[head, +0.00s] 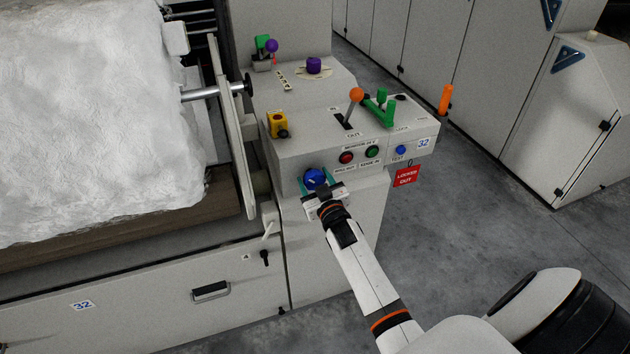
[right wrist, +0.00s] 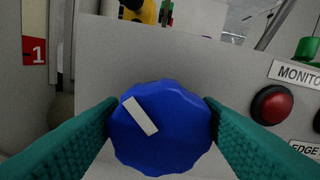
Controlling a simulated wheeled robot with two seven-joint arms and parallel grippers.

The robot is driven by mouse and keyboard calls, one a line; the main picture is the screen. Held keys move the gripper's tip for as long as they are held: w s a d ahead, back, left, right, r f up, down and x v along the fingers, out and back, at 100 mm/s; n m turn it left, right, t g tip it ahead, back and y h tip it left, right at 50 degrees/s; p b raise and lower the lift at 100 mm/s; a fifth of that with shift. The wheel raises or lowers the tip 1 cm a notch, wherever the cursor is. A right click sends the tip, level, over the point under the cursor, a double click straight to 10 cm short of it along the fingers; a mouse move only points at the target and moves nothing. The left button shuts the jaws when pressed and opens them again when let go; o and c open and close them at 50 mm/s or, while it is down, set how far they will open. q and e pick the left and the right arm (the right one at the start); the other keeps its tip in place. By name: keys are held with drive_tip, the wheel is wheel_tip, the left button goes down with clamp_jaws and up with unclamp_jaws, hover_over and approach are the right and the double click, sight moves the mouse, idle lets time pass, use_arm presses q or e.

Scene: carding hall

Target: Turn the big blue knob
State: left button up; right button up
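The big blue knob (head: 314,179) is on the front face of the grey control box, at its lower left. In the right wrist view the knob (right wrist: 175,145) has a scalloped rim and a white bar slanting from upper left towards its centre. My right gripper (head: 317,184) is at the knob from the front. In the right wrist view its teal fingers (right wrist: 160,112) lie on the left and right sides of the knob, and both tips appear to touch the rim. My left gripper is in neither view.
Right of the knob are a red button (head: 346,157), a green button (head: 372,152) and a small blue button (head: 401,149). A yellow switch (head: 277,124) and an orange-topped lever (head: 356,95) stand above. A red tag (head: 406,176) hangs at right. White fibre (head: 90,110) fills the left.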

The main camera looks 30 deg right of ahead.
drive_tip(key=c, duration=0.5)
drive_tip(key=shift+n, duration=0.3)
drive_tip(key=n, duration=0.3)
drive_tip(key=shift+a+n, duration=0.1)
drive_tip(key=shift+n, duration=0.2)
drive_tip(key=shift+f+n, duration=0.1)
drive_tip(key=shift+n, duration=2.1)
drive_tip(key=o, duration=1)
drive_tip(key=shift+c, duration=0.2)
drive_tip(key=shift+s, duration=0.1)
